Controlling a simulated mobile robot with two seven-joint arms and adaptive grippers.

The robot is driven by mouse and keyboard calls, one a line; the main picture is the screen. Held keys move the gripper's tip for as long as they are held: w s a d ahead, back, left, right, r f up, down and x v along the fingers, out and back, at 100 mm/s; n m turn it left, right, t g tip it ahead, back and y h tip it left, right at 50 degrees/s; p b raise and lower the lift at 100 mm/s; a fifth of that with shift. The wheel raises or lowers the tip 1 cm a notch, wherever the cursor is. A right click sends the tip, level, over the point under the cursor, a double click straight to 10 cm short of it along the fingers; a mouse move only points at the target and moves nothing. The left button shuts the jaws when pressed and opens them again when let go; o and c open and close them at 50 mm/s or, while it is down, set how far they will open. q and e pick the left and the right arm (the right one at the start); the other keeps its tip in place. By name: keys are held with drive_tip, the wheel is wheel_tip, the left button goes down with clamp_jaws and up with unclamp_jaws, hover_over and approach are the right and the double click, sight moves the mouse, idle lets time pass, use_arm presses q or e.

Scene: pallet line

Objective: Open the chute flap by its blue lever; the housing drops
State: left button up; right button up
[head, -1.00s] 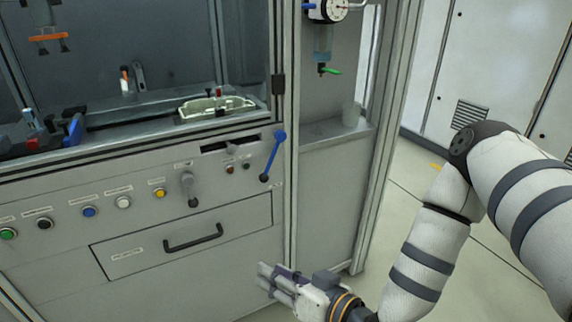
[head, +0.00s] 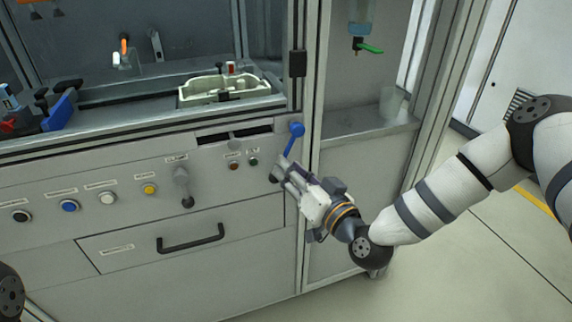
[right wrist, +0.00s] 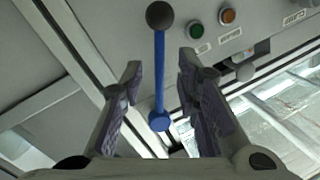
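The blue lever (head: 290,146) is on the cabinet front near its right post. Its blue hub is at the top, and the shaft slants down to a black ball knob. In the right wrist view the lever (right wrist: 159,75) lies between the spread fingers, with its black knob beyond the tips. My right gripper (head: 282,173) is open at the lever's lower end; I see no clear contact. A pale green housing (head: 205,95) sits on the bed behind the cabinet opening. I cannot make out the chute flap for certain; a dark slot (head: 212,138) is left of the lever. My left gripper is out of view.
A clear cup (head: 392,102) stands on the shelf. The floor at right is open.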

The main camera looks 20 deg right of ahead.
drive_tip(key=shift+x, duration=1.4)
clamp_jaws()
